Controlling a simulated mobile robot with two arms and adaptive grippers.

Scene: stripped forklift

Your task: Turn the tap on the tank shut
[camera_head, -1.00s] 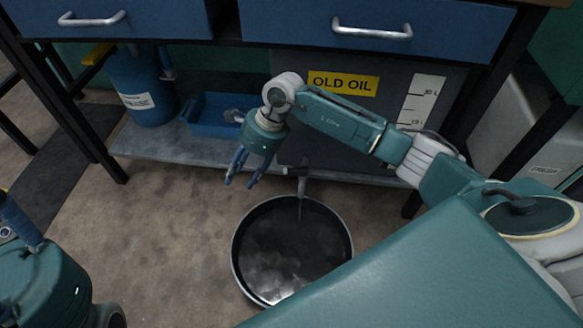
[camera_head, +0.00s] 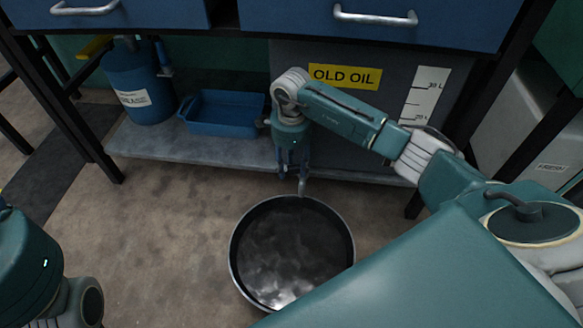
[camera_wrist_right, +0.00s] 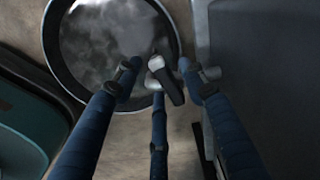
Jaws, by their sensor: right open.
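The tank (camera_head: 392,95) is a dark grey box under the bench with a yellow OLD OIL label and a white level scale. Its metal tap (camera_head: 302,187) sticks out low at the front, above the round pan's rear edge. My right gripper (camera_head: 292,168) points down at the tap and partly hides it. In the right wrist view the open blue fingers (camera_wrist_right: 160,76) stand around the tap's dark lever (camera_wrist_right: 168,84), which lies between them. I cannot tell whether any finger touches it. My left gripper is out of sight; only part of that arm shows at the lower left.
A round pan (camera_head: 235,262) of dark liquid stands on the floor below the tap. A blue tray (camera_head: 222,112) and a blue canister (camera_head: 143,95) stand on the low shelf (camera_head: 160,148) to the left. Bench drawers hang above.

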